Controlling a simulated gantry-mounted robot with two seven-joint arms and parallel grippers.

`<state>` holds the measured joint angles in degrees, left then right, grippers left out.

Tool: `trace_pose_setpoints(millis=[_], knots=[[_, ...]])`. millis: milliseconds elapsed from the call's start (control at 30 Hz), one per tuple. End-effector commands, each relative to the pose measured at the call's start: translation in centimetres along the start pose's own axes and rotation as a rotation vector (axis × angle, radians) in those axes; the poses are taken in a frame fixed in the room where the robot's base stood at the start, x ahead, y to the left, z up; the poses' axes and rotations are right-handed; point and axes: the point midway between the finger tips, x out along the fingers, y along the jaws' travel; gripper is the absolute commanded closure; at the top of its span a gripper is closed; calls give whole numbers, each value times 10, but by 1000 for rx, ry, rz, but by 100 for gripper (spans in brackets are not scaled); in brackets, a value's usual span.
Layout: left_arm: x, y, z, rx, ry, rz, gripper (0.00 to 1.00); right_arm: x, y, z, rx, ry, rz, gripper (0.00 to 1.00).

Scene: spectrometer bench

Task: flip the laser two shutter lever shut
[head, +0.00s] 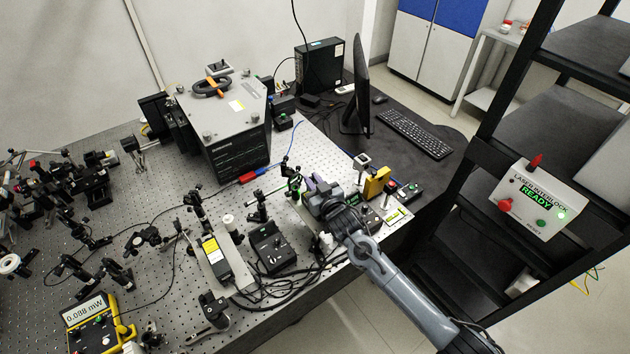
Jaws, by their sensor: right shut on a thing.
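My right gripper (306,187) reaches in from the lower right over the right part of the optical bench. Its fingers are shut at a small green and black mount (293,187), on what appears to be the shutter lever. The fingers and wrist hide the lever itself, so I cannot tell its angle. No label for laser two is readable. My left gripper is not in view.
The perforated bench (150,185) carries many optics posts. A large grey box (235,130) stands behind. A power meter (95,322) reads about 0.088 mW. A laser interlock box (535,205) shows READY. A monitor (356,90) and keyboard (415,133) stand at the back right.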

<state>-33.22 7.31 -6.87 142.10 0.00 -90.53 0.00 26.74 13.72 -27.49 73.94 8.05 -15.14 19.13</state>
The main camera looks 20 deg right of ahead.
Motion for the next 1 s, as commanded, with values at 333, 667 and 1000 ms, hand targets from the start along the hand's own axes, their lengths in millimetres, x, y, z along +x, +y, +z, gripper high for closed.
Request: trace_pose_setpoints(millis=[333, 667, 1000], knots=[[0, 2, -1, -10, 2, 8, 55, 0, -1, 1, -21, 2, 3, 100], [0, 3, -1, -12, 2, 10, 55, 0, -1, 0, -20, 2, 3, 60], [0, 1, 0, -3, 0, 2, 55, -1, -1, 0, -19, 3, 3, 59]])
